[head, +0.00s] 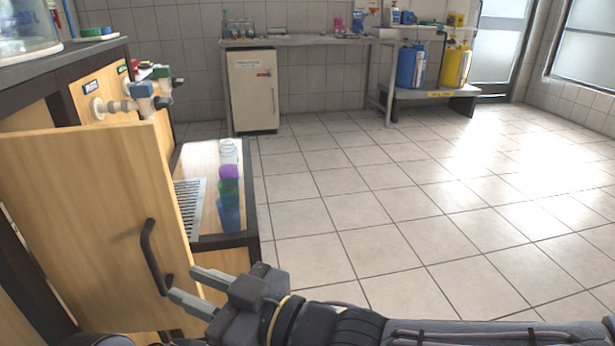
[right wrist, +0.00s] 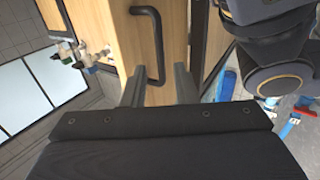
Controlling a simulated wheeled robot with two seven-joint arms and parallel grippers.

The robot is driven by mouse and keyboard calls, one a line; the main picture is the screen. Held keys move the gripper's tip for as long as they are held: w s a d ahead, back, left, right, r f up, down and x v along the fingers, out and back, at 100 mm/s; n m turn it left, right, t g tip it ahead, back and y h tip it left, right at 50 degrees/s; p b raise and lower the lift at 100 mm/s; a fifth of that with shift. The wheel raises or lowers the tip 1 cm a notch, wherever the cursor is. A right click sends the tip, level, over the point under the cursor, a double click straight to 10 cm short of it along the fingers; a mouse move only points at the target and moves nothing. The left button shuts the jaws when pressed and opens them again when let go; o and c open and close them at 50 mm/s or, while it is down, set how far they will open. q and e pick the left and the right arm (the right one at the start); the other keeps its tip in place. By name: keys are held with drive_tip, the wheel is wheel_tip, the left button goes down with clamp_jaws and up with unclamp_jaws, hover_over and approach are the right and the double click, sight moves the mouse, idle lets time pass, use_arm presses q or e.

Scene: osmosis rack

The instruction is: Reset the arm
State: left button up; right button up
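My right gripper (head: 184,281) comes in from the lower right of the head view, fingers apart and nothing between them. It is just beside the lower end of the black door handle (head: 152,258). The handle is on a wooden cabinet door (head: 90,200), which stands swung open at the left. In the right wrist view the two fingers of my right gripper (right wrist: 158,76) are spread, with the handle (right wrist: 158,45) ahead of and between them. Whether a finger touches the handle is unclear. My left gripper is not seen.
Valves (head: 140,92) stick out above the door. Behind it, a low ledge (head: 252,215) holds a row of coloured cups (head: 228,190). A bench (head: 300,41) and a white cabinet (head: 253,90) stand at the back. The tiled floor on the right is clear.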

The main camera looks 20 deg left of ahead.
drive_tip(key=w+d+f+m+t+h, duration=0.2)
drive_tip(key=w+d+f+m+h, duration=0.15)
drive_tip(key=d, duration=0.55)
drive_tip(key=w+d+f+m+t+h, duration=0.2)
drive_tip(key=w+d+f+m+h, duration=0.15)
drive_tip(key=d, duration=0.65)
drive_tip(key=w+d+f+m+t+h, duration=0.25)
drive_tip(key=w+d+h, duration=0.2)
drive_tip(key=d, duration=0.45)
drive_tip(key=s+d+f+m+g+h, duration=0.1)
drive_tip(key=s+d+f+m, duration=0.3)
drive_tip(key=s+d, duration=0.3)
drive_tip(key=s+d+f+m+g+h, duration=0.2)
drive_tip(key=s+d+f+m, duration=0.15)
drive_tip(key=s+d, duration=0.4)
wheel_tip(320, 180, up, 35)
drive_tip(key=m+p, duration=0.1)
drive_tip(key=p, duration=3.4)
drive_tip(key=shift+w+y, duration=0.1)
drive_tip(key=shift+y, duration=0.15)
